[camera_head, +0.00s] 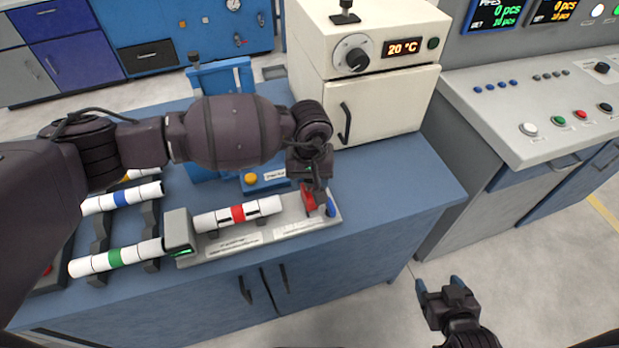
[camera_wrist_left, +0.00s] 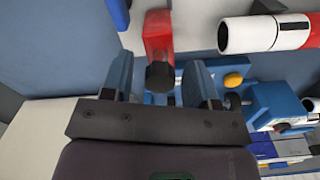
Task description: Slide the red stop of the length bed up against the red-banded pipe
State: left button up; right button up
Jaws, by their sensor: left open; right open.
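The length bed (camera_head: 215,251) is a grey rail on the blue bench. The red-banded pipe (camera_head: 238,214), white with a red middle band, lies along it, its left end at a dark grey end block (camera_head: 180,236). The red stop (camera_head: 309,201) stands right of the pipe, apart from its right end. My left gripper (camera_head: 318,190) is open above the stop. In the left wrist view the red stop (camera_wrist_left: 158,38) and its dark knob lie between the fingers (camera_wrist_left: 158,72), and the red-banded pipe (camera_wrist_left: 265,34) is to the right. My right gripper (camera_head: 440,290) is open and empty over the floor.
A blue-banded pipe (camera_head: 122,197) and a green-banded pipe (camera_head: 115,255) lie on dark holders at left. A blue box with a yellow button (camera_head: 250,179) is behind the bed. A cream oven (camera_head: 375,100) stands behind. The bench's right end is clear.

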aim_at(274, 200)
pick_arm(q)
jog(key=c, duration=0.9)
jog(key=a, duration=0.2)
jog(key=s+a, duration=0.1)
jog(key=a, duration=0.1)
jog(key=s+a, duration=0.1)
jog(key=a, duration=0.2)
jog(key=shift+c, duration=0.2)
jog(key=shift+s+a+f, duration=0.1)
jog(key=shift+a, duration=0.05)
jog(key=shift+o, duration=0.8)
jog(key=shift+a, duration=0.2)
jog(key=o, duration=0.5)
jog(key=shift+s, duration=0.1)
jog(key=shift+o, duration=1.4)
jog(key=shift+s+a, duration=0.1)
jog(key=shift+a, duration=0.2)
jog(key=shift+d, duration=0.15)
